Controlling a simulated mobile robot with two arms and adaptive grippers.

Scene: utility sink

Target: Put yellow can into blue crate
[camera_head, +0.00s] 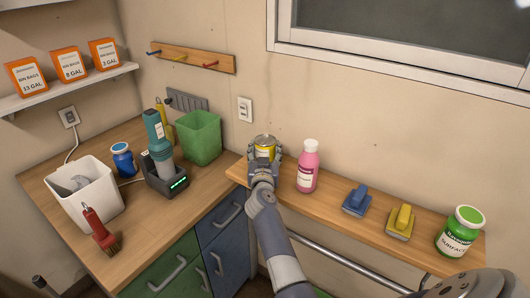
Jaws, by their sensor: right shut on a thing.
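The yellow can (265,142) stands upright at the left end of the wooden ledge, against the beige wall. It has a white label band, and its lower part is hidden behind my right gripper (264,154). That gripper is shut on the can from the front. My left gripper is not in view. I see no blue crate in this view.
A pink bottle (308,168) stands just right of the can. Further right are a blue brush (356,200), a yellow brush (400,222) and a green jar (460,231). Left on the counter are a green bin (204,142), a charger dock (165,178) and a white bin (92,200).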

